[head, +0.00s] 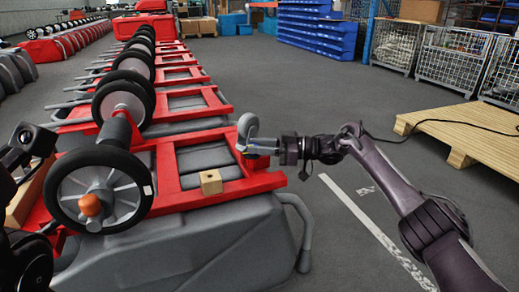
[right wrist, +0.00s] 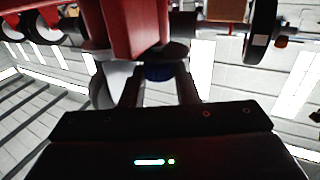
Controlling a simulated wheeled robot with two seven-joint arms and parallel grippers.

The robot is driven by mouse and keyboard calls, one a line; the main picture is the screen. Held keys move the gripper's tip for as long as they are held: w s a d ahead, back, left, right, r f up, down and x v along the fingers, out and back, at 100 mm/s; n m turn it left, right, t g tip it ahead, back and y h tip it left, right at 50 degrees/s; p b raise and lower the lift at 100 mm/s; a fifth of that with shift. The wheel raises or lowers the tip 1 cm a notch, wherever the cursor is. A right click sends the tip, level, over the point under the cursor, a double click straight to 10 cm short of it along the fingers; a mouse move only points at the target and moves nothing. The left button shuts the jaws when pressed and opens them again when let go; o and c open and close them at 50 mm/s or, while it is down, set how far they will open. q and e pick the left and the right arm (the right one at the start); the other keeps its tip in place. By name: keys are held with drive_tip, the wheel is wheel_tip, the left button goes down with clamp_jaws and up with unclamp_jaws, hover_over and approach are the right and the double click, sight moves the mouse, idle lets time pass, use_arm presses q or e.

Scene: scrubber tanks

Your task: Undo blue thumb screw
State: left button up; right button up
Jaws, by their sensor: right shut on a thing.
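The blue thumb screw (right wrist: 158,72) shows in the right wrist view, between the two fingertips of my right gripper (right wrist: 158,88), under a red frame part (right wrist: 133,25). The gripper is shut on it. In the head view my right gripper (head: 262,147) reaches in from the right to the right edge of the red frame (head: 172,190), beside a grey caster wheel (head: 247,127). The screw is hidden in the head view. Dark links of my left arm show at the left edge, but I cannot make out the left gripper.
The red frame lies on a grey tank (head: 210,245), with a black-tyred wheel (head: 65,190) with an orange hub and a small wooden block (head: 211,182). More red frames stand behind. A wooden pallet (head: 470,130) lies at the right. The grey floor between is clear.

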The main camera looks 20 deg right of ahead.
drive_tip(key=shift+f, duration=0.15)
drive_tip(key=o, duration=1)
